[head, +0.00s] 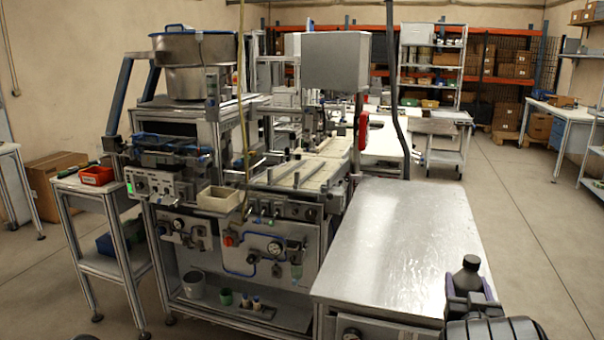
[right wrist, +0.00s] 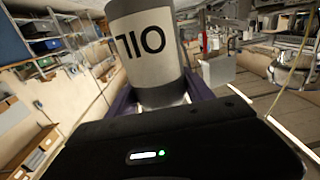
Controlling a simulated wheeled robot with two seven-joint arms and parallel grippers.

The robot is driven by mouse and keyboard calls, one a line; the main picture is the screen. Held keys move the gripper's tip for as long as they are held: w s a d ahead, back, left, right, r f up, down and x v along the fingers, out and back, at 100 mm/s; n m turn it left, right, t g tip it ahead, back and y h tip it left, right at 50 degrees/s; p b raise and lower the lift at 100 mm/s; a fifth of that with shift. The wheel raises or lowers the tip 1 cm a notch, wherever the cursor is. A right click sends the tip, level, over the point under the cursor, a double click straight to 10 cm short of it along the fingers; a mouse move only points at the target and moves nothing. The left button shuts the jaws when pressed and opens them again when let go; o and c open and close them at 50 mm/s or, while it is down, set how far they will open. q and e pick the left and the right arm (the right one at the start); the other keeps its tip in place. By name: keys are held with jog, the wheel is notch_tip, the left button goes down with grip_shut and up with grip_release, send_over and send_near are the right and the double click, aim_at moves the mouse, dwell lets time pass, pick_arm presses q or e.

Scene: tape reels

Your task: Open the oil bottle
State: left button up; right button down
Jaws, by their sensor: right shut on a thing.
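The oil bottle (head: 467,280) is dark with a black cap (head: 471,262) on its top, at the lower right of the head view. It stands roughly upright in my right gripper (head: 468,289), beside the right edge of the metal-topped table. In the right wrist view, the bottle (right wrist: 150,50) shows a white label reading OIL, upside down in the picture. The purple fingers of my right gripper (right wrist: 160,97) are shut on it from both sides. The cap is not visible in that view.
The bare metal tabletop (head: 400,240) is clear. A machine bench (head: 270,190) with a large metal pot (head: 195,50) stands to its left. A red bin (head: 96,175) is on a small side table. Open floor (head: 530,220) lies to the right, with shelves behind.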

jog(key=s+a+f+n+y, duration=0.1)
jog(key=s+a+f+y, duration=0.1)
jog(key=a+f, duration=0.3)
jog(key=s+a+f+n+y, duration=0.2)
jog(key=a+f, duration=0.3)
jog(key=a, duration=0.9)
jog(key=shift+a+t+y, duration=0.15)
jog(key=shift+t+y, duration=0.25)
jog(key=shift+y, duration=0.2)
jog(key=shift+a+n, duration=0.1)
jog(key=shift+n, duration=0.2)
jog(key=s+a+f+n+g+y, duration=0.1)
jog(key=s+a+n+g+y, duration=0.3)
jog(key=a+y, duration=0.4)
jog(key=s+a+f+n+g+y, duration=0.1)
jog(key=s+a+n+g+y, duration=0.3)
jog(key=a+n+y, duration=0.4)
jog(key=shift+s+a+f+n+g, duration=0.3)
jog(key=shift+a+f+g, duration=0.05)
jog(key=shift+a+g, duration=0.6)
